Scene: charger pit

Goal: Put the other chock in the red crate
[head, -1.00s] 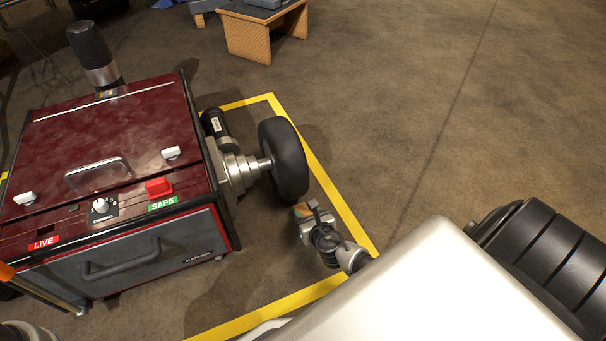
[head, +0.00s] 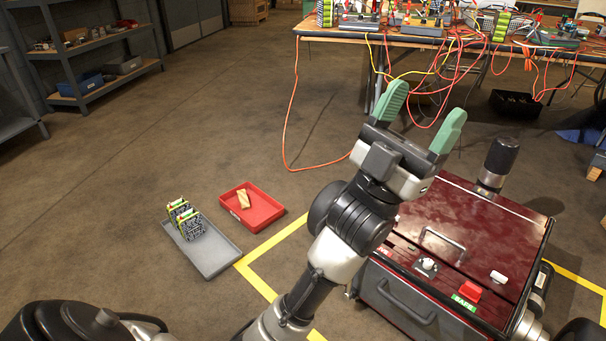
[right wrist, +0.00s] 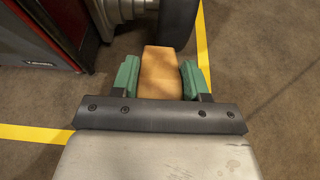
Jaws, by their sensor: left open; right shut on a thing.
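The red crate (head: 265,207) stands on the floor left of the middle in the head view, with one tan wooden chock (head: 243,198) lying in it. The other chock (right wrist: 161,72), a tan block, is between the green fingers of my right gripper (right wrist: 160,78) in the right wrist view. My right gripper is shut on it, close to the wheel (right wrist: 178,22). It is not visible in the head view. My left gripper (head: 420,119) is open and empty, raised in front of the dark red cart (head: 470,225).
A grey tray (head: 216,256) with circuit boards (head: 187,222) stands left of the crate. Yellow floor tape (head: 257,281) runs beside the cart. A bench (head: 345,34) with trailing cables stands behind, and shelves (head: 95,60) at the left. The floor around the crate is mostly clear.

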